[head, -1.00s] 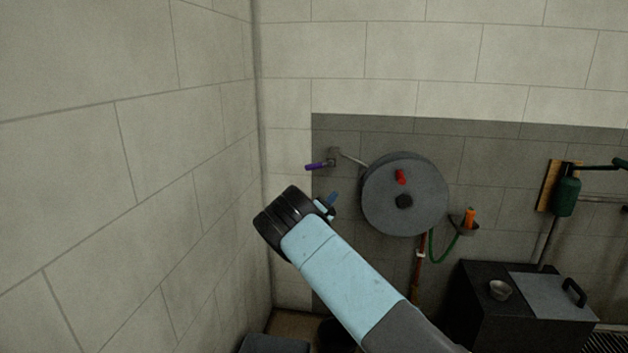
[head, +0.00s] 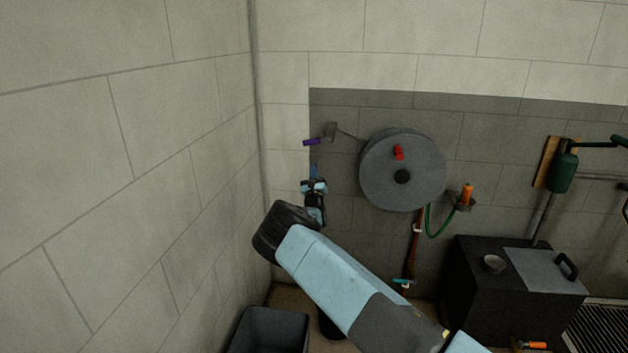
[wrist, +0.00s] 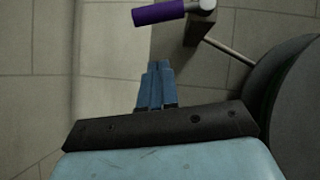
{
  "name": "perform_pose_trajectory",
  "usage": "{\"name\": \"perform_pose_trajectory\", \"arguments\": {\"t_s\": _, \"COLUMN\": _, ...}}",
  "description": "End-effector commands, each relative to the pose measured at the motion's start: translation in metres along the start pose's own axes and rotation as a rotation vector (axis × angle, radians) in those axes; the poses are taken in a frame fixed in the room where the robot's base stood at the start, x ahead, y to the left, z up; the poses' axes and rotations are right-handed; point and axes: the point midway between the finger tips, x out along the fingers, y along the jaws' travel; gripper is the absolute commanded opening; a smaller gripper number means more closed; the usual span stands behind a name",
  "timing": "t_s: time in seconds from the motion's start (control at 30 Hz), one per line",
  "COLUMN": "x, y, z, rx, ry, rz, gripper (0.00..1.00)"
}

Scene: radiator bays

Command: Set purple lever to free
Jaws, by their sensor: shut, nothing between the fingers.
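The purple lever (head: 312,142) sticks out to the left from a grey wall fitting (head: 330,130), left of the round grey hose reel. It lies nearly level, its left end slightly lower. In the wrist view the purple lever (wrist: 158,14) is at the top, joined to a pale knob on its right. My gripper (head: 313,168) points up and is just below the lever in the head view. In the wrist view my gripper (wrist: 156,66) has its blue fingers together, with nothing between them. A gap shows between the fingertips and the lever.
The hose reel (head: 385,175) with a red knob is close on the right. The left side wall (head: 130,180) is near my arm. A dark bin (head: 268,330) stands below, and a black box (head: 490,285) with a small bowl is at lower right.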

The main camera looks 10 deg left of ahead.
Motion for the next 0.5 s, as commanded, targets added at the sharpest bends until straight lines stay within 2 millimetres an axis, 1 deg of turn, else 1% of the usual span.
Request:
{"name": "perform_pose_trajectory", "arguments": {"t_s": 0.03, "x": 0.010, "y": -0.001, "z": 0.000, "rx": 0.002, "ry": -0.002, "rz": -0.001, "gripper": 0.00}}
{"name": "perform_pose_trajectory", "arguments": {"t_s": 0.2, "x": 0.037, "y": -0.001, "z": 0.001, "rx": 0.002, "ry": -0.002, "rz": -0.002, "gripper": 0.00}}
{"name": "perform_pose_trajectory", "arguments": {"t_s": 0.33, "x": 0.049, "y": 0.000, "z": 0.016, "rx": 0.002, "ry": -0.001, "rz": -0.002, "gripper": 0.00}}
{"name": "perform_pose_trajectory", "arguments": {"t_s": 0.5, "x": 0.058, "y": 0.000, "z": 0.025, "rx": 0.002, "ry": 0.000, "rz": -0.001, "gripper": 0.00}}
